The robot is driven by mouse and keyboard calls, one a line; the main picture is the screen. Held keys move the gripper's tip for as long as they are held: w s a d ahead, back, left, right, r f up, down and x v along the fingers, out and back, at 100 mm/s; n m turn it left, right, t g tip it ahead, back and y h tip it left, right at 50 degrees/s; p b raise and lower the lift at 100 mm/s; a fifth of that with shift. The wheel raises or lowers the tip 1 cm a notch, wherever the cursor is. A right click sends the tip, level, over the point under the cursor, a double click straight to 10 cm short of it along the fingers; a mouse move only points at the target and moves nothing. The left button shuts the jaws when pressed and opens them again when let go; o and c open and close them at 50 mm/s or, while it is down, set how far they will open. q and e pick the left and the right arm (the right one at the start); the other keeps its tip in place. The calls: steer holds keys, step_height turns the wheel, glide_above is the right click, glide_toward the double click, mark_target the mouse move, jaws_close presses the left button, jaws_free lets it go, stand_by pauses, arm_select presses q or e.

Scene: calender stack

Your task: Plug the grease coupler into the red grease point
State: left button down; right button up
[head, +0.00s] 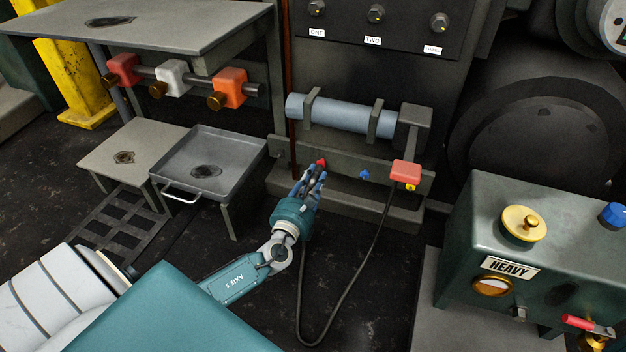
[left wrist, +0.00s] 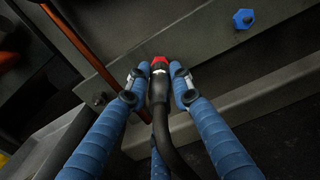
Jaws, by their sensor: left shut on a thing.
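The red grease point (head: 321,162) is on the grey rail low on the machine. My left gripper (head: 314,178) is just in front of and below it. In the left wrist view the fingers (left wrist: 157,76) are shut around the black grease coupler (left wrist: 159,90), with its hose trailing back toward the camera. The coupler's front end lines up with the red grease point (left wrist: 160,60) and overlaps its lower part. I cannot tell whether it is seated on it or just in front. The right gripper is in neither view.
A blue grease point (head: 365,174) and a yellow one (head: 411,187) are farther right on the rail. The black hose (head: 345,292) loops over the floor up to the red block (head: 405,171). A metal tray table (head: 235,157) is left; a green HEAVY unit (head: 465,230) is right.

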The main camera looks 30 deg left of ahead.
mark_target(308, 189)
arm_select(q)
steer(key=shift+w+a, duration=0.15)
steer(key=shift+w, duration=0.5)
steer(key=c, duration=1.1)
jaws_free()
steer(key=shift+s, duration=0.15)
steer(key=shift+p+v, duration=0.45)
steer(key=shift+v, duration=2.95)
